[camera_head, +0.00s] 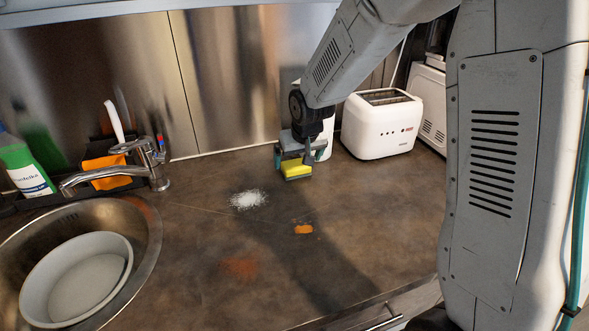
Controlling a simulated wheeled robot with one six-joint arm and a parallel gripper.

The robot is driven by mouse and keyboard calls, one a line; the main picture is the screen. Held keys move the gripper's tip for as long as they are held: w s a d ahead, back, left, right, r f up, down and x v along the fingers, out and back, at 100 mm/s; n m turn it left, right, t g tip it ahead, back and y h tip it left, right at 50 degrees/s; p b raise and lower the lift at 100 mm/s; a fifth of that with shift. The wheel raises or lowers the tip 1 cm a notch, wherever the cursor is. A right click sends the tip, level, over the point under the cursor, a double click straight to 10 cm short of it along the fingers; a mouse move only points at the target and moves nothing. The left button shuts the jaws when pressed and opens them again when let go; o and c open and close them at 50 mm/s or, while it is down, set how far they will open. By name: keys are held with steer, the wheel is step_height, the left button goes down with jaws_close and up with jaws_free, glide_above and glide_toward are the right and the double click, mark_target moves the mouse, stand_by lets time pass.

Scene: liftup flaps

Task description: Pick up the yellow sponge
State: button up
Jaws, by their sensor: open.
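The yellow sponge (297,168) with a dark lower layer is at the back of the counter, left of the toaster. My gripper (295,158) is open at the sponge, with its fingers at either side of it in the picture. The wrist and fingers hide part of the sponge's top and right side. I cannot tell whether the fingers touch it or whether it rests on the counter.
A white toaster (382,125) stands right of my gripper, and a white cylinder (326,138) is just behind it. White powder (248,199), an orange piece (303,229) and a reddish stain (240,267) lie on the counter (190,225). A sink with a bowl (78,278) and faucet (145,158) is left.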

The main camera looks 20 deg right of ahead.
mark_target(296, 165)
steer(key=x, duration=0.4)
steer(key=shift+w, duration=0.1)
steer(key=c, duration=1.1)
